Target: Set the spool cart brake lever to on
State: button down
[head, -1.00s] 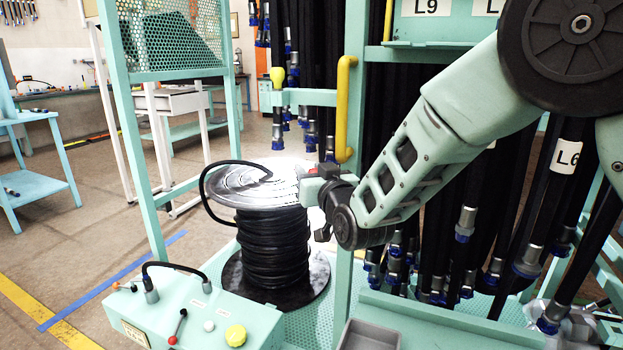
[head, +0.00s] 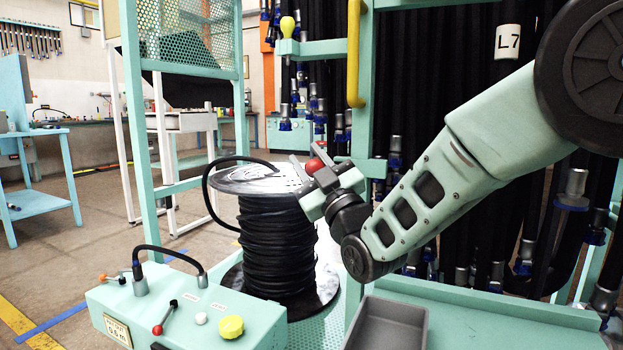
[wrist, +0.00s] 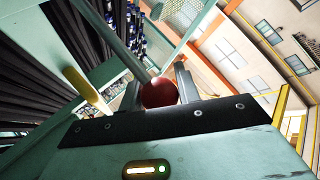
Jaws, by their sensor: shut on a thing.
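My gripper (head: 312,166) is shut on a red ball knob (head: 315,167), beside the top right edge of the hose spool (head: 275,235). In the wrist view the red knob (wrist: 160,93) sits between my two fingers. I take it for the knob of the brake lever; its shaft is mostly hidden and its on or off marking cannot be read. The spool stands upright on the green cart, wound with black hose, with a pale round top flange.
A green control box (head: 185,305) with a small red-tipped lever (head: 164,318) and a yellow knob (head: 231,327) stands at front left. A yellow handle (head: 355,55) rises above my gripper. Hanging hoses (head: 480,60) fill the right. A grey tray (head: 388,322) lies at front centre.

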jog(key=shift+s+f+n+g+y+b, duration=0.15)
jog(key=shift+f+n+g+y+b, duration=0.15)
jog(key=shift+f+n+y+b, duration=1.15)
jog(key=shift+r+n+b, duration=0.2)
jog(key=shift+n+b, duration=0.15)
jog(key=c, duration=1)
grip_release()
jog(key=shift+c, duration=0.2)
jog(key=shift+s+d, duration=0.1)
jog(key=shift+s, duration=0.1)
jog(key=v, duration=1.7)
jog(key=shift+r, duration=0.1)
